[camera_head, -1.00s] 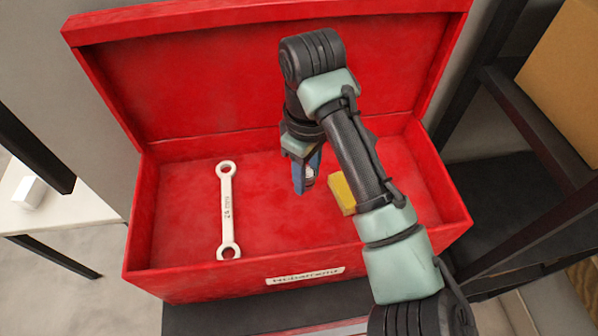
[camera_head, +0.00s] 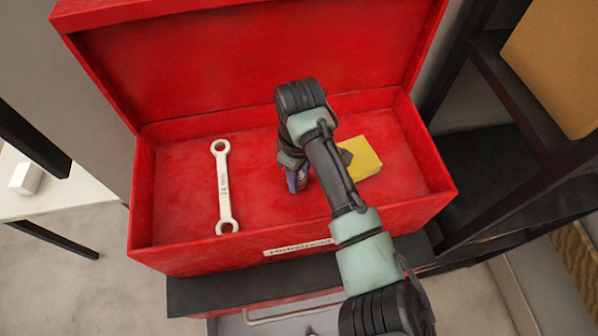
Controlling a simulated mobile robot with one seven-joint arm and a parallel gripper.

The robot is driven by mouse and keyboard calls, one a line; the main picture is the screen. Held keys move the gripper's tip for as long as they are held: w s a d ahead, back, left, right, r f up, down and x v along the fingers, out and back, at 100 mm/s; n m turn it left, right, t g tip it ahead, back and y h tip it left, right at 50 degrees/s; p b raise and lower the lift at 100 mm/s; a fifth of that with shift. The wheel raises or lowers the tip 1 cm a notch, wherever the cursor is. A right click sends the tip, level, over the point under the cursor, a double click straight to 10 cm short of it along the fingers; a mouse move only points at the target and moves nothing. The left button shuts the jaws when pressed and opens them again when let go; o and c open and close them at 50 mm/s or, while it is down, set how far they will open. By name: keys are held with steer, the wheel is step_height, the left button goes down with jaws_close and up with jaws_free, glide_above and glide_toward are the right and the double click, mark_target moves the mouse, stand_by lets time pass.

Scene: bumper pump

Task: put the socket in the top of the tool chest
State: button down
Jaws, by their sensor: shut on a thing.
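The red tool chest (camera_head: 180,255) stands open with its lid up at the back. A label shows on its front wall. My gripper (camera_head: 298,182) points down inside the open top, near the middle of the tray. It is shut on a small grey thing, apparently the socket (camera_head: 301,180), mostly hidden by the blue fingers. I cannot tell whether the socket touches the chest floor.
A pale wrench (camera_head: 224,187) lies in the chest left of my gripper. A yellow block (camera_head: 362,158) lies to the right, partly behind my arm. A dark shelf frame with a cardboard box (camera_head: 560,60) stands at right. A white table (camera_head: 60,190) is at left.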

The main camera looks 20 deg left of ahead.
mark_target(300, 175)
steer(key=shift+w+f, duration=0.1)
steer(key=shift+f, duration=0.1)
steer(key=c, duration=0.5)
jaws_free()
steer(key=shift+r, duration=0.2)
step_height(300, 175, up, 10)
steer(key=b, duration=0.2)
steer(key=shift+r+b, duration=0.2)
steer(key=shift+b, duration=0.1)
steer(key=shift+r, duration=0.8)
steer(key=shift+a, duration=0.1)
